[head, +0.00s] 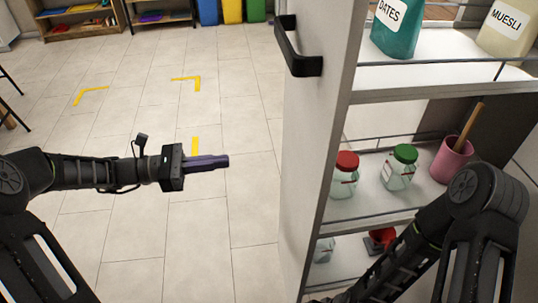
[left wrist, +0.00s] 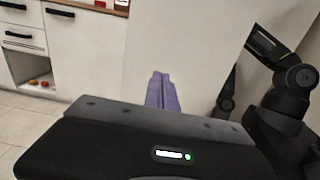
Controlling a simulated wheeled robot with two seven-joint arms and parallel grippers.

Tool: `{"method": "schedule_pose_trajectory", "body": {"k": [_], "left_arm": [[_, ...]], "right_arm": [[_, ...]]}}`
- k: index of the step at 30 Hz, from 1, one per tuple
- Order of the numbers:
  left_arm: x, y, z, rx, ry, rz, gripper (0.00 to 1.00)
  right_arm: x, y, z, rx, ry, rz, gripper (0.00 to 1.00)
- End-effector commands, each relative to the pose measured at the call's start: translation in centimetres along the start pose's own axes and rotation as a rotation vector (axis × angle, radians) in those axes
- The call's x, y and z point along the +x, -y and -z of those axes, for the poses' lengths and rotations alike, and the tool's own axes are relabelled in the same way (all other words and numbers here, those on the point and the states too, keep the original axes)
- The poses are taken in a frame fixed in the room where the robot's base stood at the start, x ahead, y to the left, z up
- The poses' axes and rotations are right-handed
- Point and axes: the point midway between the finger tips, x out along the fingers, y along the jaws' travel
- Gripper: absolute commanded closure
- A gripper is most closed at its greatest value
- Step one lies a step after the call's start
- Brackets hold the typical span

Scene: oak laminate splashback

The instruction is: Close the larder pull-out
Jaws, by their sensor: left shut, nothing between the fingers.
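The larder pull-out (head: 320,130) stands open at the right of the head view, its pale front panel facing left and its shelves showing. A black handle (head: 300,52) sits high on the front panel. My left gripper (head: 226,161) is left of the panel, apart from it and below the handle. Its purple fingers are shut and empty, pointing toward the panel. In the left wrist view the fingers (left wrist: 161,92) show before a pale surface. My right arm crosses in front of the lower shelves in the head view; its gripper is not in view.
The shelves hold a teal dates container (head: 397,28), a muesli container (head: 506,28), a red-lidded jar (head: 344,176), a green-lidded jar (head: 399,168) and a pink pot (head: 452,160). The tiled floor (head: 225,110) left of the panel is clear. Coloured bins (head: 231,11) stand far back.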

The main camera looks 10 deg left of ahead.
Motion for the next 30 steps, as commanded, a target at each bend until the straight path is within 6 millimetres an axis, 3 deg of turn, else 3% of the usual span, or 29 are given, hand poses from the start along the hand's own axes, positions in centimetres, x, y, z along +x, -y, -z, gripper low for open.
{"method": "schedule_pose_trajectory", "body": {"k": [8,24,30], "left_arm": [[2.0,0.0,0.1,0.002,0.000,0.003,1.00],[12.0,0.1,0.3,0.002,-0.001,0.004,1.00],[13.8,0.1,0.1,0.002,-0.001,0.002,1.00]], "right_arm": [[0.5,-0.2,0.0,0.001,0.000,0.000,0.41],[2.4,-0.9,0.0,0.003,-0.001,-0.001,0.41],[2.6,-1.2,0.2,0.005,-0.004,-0.002,0.41]]}}
